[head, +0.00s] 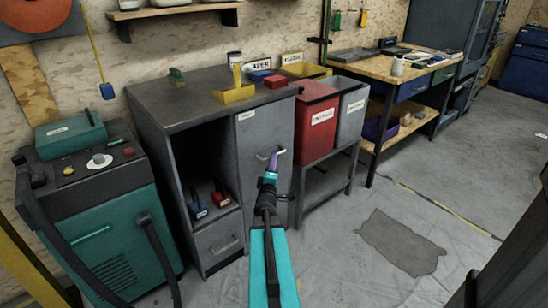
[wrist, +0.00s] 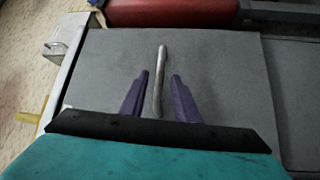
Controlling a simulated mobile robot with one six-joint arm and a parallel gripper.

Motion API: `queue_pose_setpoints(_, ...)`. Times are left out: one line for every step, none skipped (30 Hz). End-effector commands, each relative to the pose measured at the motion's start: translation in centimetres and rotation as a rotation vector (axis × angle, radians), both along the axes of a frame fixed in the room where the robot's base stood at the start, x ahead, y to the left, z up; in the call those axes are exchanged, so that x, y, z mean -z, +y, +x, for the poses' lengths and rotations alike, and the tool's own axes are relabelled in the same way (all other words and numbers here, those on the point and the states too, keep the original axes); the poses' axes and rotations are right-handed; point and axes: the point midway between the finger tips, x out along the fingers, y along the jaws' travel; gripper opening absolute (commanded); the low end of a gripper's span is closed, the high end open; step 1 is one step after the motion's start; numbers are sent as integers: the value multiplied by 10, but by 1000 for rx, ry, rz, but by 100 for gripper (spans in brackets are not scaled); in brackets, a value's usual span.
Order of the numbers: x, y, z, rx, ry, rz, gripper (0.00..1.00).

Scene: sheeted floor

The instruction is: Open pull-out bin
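The pull-out bin is a tall grey front panel (head: 254,132) with a small white label at its top, in the right part of the grey cabinet. It looks shut, about flush with the cabinet. Its metal bar handle (wrist: 161,62) runs between my fingers in the wrist view; it also shows in the head view (head: 281,151), partly hidden by my fingers. My gripper (wrist: 160,75) is open, with a purple finger on each side of the handle. Gaps show between the handle and both fingers. In the head view my gripper (head: 273,164) is in front of the panel.
Red (head: 315,125) and grey (head: 351,112) bins stand on a metal frame right of the cabinet. A teal machine (head: 95,225) with hoses stands left. A dark mat (head: 402,243) lies on the floor at right. The floor before the cabinet looks mostly clear.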

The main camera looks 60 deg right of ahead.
Motion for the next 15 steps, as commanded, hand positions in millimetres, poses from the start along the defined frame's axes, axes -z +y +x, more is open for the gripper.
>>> queue_pose_setpoints(0, -7, 3, 0, 0, -1, 29)
queue_pose_setpoints(-1, -9, 5, 0, -1, -2, 29)
queue_pose_setpoints(-1, -13, 6, 1, -1, -1, 29)
queue_pose_setpoints(-1, -16, 7, 1, -1, -1, 29)
queue_pose_setpoints(-1, -18, 9, 1, 0, 0, 29)
queue_pose_setpoints(-2, -21, 10, 1, 0, 0, 29)
queue_pose_setpoints(-2, -24, 11, 1, 0, 0, 29)
queue_pose_setpoints(-3, -26, 12, 1, 0, 0, 29)
queue_pose_setpoints(-3, -28, 14, 1, -1, -1, 29)
queue_pose_setpoints(-4, -30, 14, 1, -1, -1, 29)
queue_pose_setpoints(-4, -32, 15, 1, -1, -1, 29)
queue_pose_setpoints(-5, -34, 16, 1, -1, -1, 29)
queue_pose_setpoints(-5, -35, 17, 1, -1, -1, 29)
queue_pose_setpoints(-5, -36, 17, 1, -1, -1, 29)
queue_pose_setpoints(-5, -37, 18, 1, -1, -1, 29)
